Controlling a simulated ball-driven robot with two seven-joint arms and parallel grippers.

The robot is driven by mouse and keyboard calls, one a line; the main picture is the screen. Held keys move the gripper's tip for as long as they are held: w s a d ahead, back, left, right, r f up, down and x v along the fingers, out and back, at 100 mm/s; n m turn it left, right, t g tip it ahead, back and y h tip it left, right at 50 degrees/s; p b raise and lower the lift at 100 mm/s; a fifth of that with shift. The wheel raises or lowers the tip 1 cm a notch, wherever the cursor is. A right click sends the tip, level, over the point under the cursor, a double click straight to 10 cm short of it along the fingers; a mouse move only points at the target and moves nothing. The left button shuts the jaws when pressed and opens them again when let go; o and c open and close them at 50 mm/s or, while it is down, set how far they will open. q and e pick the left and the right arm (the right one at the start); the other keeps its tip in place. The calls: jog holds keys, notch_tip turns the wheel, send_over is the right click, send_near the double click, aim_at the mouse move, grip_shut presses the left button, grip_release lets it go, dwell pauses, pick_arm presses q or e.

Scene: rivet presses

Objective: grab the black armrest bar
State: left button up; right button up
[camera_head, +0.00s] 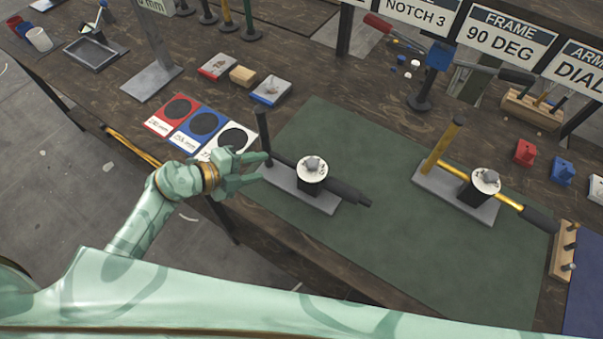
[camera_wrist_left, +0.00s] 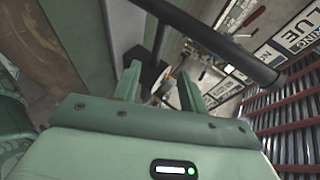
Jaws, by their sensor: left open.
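A press with black parts stands on the left half of the green mat. It has a grey base plate (camera_head: 322,200), a black upright post (camera_head: 263,130), a black block with a white dial (camera_head: 312,170), and a black bar (camera_head: 348,191) slanting to the right. My left gripper (camera_head: 264,168) is open and empty at the left end of this press, close to the foot of the post. In the left wrist view, a dark bar (camera_wrist_left: 215,45) crosses above the open left gripper (camera_wrist_left: 160,82); I cannot tell which black part it is. My right gripper is not in view.
A similar press with a yellow post (camera_head: 441,148) and a gold bar stands to the right. Red, blue and white cards (camera_head: 200,122) lie behind my left gripper. The front of the green mat (camera_head: 400,250) is clear.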

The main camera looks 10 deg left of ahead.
aim_at(288, 164)
pick_arm(q)
jog(key=b+x, duration=0.1)
jog(key=x, duration=0.5)
jog(key=shift+w+d+f, duration=0.2)
jog(key=shift+d+f, duration=0.05)
jog(key=b+x, duration=0.1)
jog(key=x, duration=0.1)
jog(key=b+x, duration=0.1)
jog(key=x, duration=0.2)
jog(key=shift+s+d+f, duration=0.1)
jog(key=shift+d+f, duration=0.1)
jog(key=shift+d, duration=0.2)
jog(key=shift+r, duration=0.1)
grip_shut()
